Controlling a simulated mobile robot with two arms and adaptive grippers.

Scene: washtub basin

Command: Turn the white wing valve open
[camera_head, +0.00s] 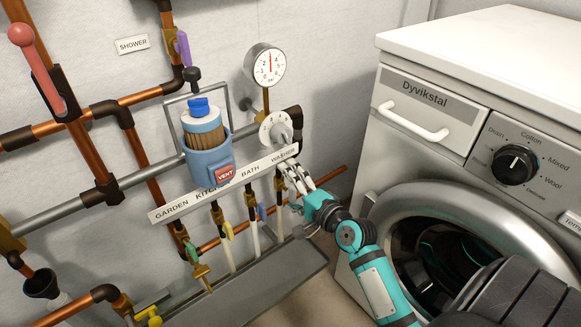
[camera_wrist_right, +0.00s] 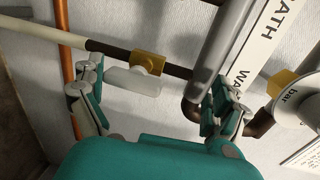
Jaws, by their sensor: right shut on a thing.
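The white wing valve (camera_wrist_right: 130,80) shows in the wrist view, with a brass body on a dark pipe below the WASHER label. In the head view my gripper hides most of it. My right gripper (camera_head: 294,180) reaches in from the lower right beneath the label board. The left finger is close against the wing's left end. The right finger lies near a grey bar, and its contact is unclear. My left gripper is out of view.
The label board (camera_head: 220,188) runs just above the valves. Green (camera_head: 191,252), yellow (camera_head: 228,230) and blue (camera_head: 262,211) valves sit to the left. A pressure gauge (camera_head: 266,66) is above. The washing machine (camera_head: 430,140) stands close on the right.

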